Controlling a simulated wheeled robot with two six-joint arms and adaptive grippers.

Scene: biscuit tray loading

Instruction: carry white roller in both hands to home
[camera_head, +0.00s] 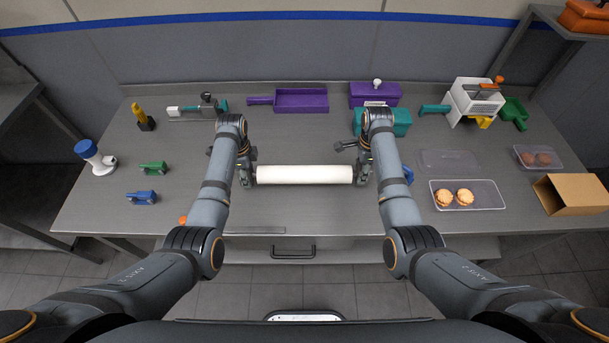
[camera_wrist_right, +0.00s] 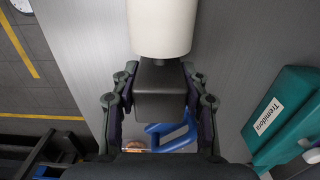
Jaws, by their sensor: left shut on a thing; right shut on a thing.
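The white roller (camera_head: 304,174) lies level between my two grippers, over the middle of the grey table. My left gripper (camera_head: 248,174) is shut on its left end. My right gripper (camera_head: 360,173) is shut on its right end. In the right wrist view the fingers of my right gripper (camera_wrist_right: 158,95) close on a dark block-shaped handle, and the white roller (camera_wrist_right: 160,25) extends from that handle. I cannot tell whether the roller touches the table or is held just above it.
A teal box (camera_head: 396,122) and a purple tray (camera_head: 302,100) stand behind the roller. A blue object (camera_head: 407,173) lies right of my right gripper. A clear tray (camera_head: 490,195) with two biscuits and an open cardboard box (camera_head: 570,194) are at right.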

